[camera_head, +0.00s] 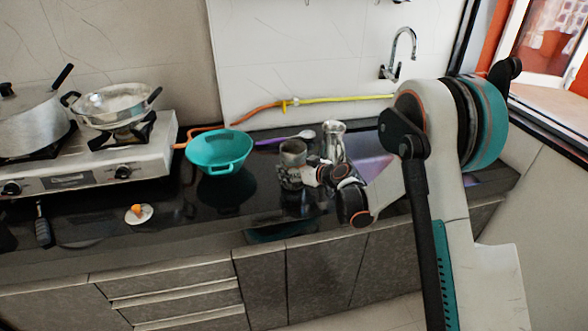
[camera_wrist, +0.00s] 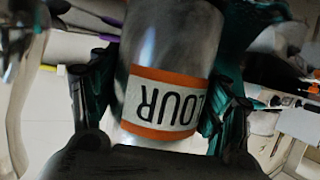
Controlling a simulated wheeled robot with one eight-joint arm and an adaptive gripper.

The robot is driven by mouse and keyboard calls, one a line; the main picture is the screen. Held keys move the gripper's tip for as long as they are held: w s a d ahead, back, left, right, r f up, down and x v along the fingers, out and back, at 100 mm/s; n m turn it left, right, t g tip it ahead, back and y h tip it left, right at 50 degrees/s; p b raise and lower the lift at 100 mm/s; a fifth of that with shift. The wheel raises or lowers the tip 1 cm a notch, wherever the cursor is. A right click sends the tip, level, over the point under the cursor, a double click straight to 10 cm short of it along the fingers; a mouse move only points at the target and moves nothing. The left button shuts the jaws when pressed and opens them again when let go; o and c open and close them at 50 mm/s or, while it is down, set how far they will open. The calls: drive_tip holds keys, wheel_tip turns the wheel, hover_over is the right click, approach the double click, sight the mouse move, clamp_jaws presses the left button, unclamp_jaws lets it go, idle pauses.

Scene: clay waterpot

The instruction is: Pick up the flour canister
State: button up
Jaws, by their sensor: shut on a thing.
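The flour canister (camera_wrist: 172,50) is a grey metal cylinder with an orange-bordered label, its letters "LOUR" upside down in the wrist view. My gripper (camera_wrist: 158,98) is shut on it, with a teal-and-black finger against each side. In the head view the grey canister (camera_head: 292,154) is upright or nearly so over the black counter, left of my wrist. My gripper (camera_head: 301,176) reaches it from the right, with the fingers partly hidden. I cannot tell whether the canister's base touches the counter.
A shiny metal vessel (camera_head: 334,142) stands close behind, to the right of the canister. A teal colander (camera_head: 219,150) is to the left, and a purple-handled spoon (camera_head: 283,138) lies behind. A stove (camera_head: 80,165) with pots stands far left.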

wheel_tip(320, 180, up, 20)
drive_tip(key=p, duration=0.6)
drive_tip(key=shift+f, duration=0.2)
